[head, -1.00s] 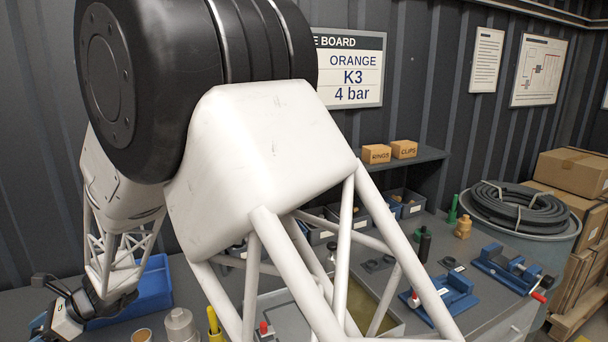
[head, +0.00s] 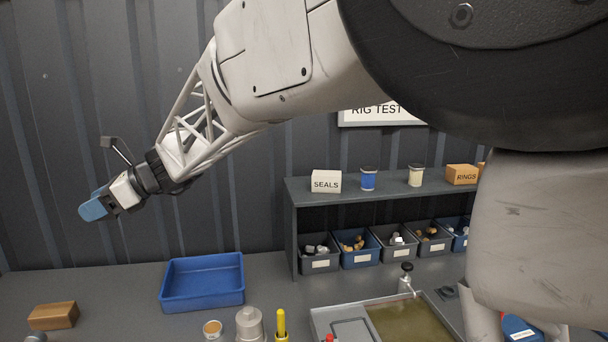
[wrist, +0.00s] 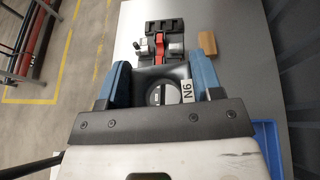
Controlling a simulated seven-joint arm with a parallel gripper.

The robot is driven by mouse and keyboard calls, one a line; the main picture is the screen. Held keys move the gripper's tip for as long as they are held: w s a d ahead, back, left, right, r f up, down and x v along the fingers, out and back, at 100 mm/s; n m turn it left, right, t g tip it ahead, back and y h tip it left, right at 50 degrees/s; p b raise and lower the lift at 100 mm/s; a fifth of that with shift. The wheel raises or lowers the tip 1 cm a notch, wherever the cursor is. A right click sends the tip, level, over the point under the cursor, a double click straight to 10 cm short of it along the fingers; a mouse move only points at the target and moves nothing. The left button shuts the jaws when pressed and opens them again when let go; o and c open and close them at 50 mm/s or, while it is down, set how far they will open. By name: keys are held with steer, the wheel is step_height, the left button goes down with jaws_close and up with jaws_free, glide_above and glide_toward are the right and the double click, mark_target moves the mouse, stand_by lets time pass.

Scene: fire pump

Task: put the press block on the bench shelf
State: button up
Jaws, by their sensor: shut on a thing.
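My gripper (head: 92,208) has blue fingers and is high at the left in the head view, above the bench. In the wrist view my gripper (wrist: 162,74) is shut on a dark grey part (wrist: 160,78) with a round black disc and an "N6" label. The head view barely shows this part. A plain wooden block (head: 53,316), which may be the press block, lies on the bench at lower left; it also shows in the wrist view (wrist: 207,43), apart from the fingers. The bench shelf (head: 400,192) stands against the back wall, right of my gripper.
On the shelf stand a SEALS box (head: 326,181), two small jars and a RINGS box (head: 461,174). Small bins line up under it. A blue tray (head: 202,299) lies on the bench. A red-and-black fixture (wrist: 160,46) stands beside the wooden block. Free shelf top shows between the items.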

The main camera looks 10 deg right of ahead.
step_height(320, 180, up, 5)
steer(key=w+d+m+t, duration=0.4)
steer(key=w+d+t, duration=0.1)
steer(key=w+d, duration=1.05)
steer(key=m+t+h, duration=0.8)
steer(key=m+t, duration=0.1)
steer(key=m, duration=0.2)
glide_above(388, 186)
step_height(388, 186, down, 5)
steer(key=shift+w+d+r, duration=0.1)
steer(key=shift+d, duration=0.05)
steer(key=shift+f, duration=2)
